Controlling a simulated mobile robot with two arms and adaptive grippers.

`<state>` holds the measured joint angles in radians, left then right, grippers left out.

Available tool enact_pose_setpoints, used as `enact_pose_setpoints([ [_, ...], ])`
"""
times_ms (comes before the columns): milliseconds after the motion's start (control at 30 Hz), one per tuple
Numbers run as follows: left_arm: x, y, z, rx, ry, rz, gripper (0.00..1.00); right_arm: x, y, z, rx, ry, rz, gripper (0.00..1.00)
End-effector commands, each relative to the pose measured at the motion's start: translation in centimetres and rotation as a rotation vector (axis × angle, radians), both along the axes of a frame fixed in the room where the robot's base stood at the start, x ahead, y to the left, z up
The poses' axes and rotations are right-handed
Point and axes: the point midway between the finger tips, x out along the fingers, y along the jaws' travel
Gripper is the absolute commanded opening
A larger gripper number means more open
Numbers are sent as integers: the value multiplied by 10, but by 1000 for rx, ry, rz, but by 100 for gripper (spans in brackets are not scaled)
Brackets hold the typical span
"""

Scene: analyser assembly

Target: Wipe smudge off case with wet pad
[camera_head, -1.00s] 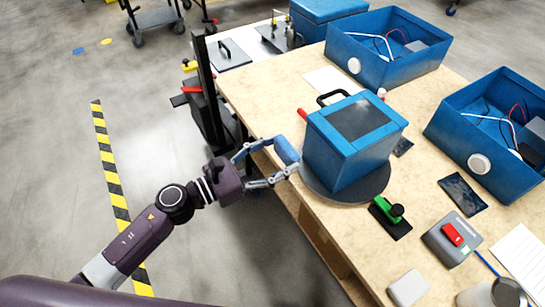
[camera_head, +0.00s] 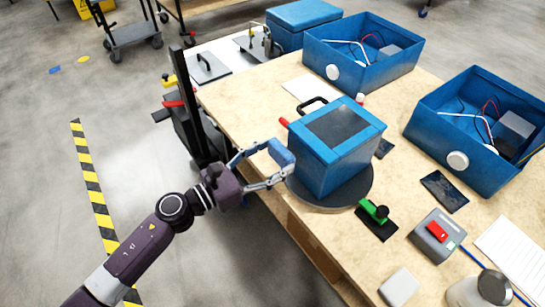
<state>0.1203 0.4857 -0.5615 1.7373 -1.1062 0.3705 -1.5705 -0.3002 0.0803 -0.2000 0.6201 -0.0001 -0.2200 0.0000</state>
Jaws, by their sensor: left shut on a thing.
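The blue case (camera_head: 350,168) stands on a round grey turntable (camera_head: 366,190) near the table's left edge. It has a dark window (camera_head: 337,129) on top, a black handle at the back and a red part at its left corner. My left gripper (camera_head: 281,160) is shut on a small blue pad (camera_head: 281,152), beside the case's left side. The pad overlaps the case's edge in the picture; I cannot tell whether they touch. No smudge can be made out, and the case's left side is mostly turned away. My right gripper is out of view.
A green-handled tool (camera_head: 376,212), a grey box with a red switch (camera_head: 437,232), a white block (camera_head: 399,287) and a jar (camera_head: 493,288) lie right and front of the case. Two open blue housings (camera_head: 324,52) (camera_head: 430,132) stand behind and right.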

Motion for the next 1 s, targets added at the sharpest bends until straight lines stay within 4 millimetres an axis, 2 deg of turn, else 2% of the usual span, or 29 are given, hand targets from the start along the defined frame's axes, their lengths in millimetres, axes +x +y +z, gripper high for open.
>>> enact_pose_setpoints([
  [1000,12,-15,0,0,-1,0,44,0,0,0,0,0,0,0],
])
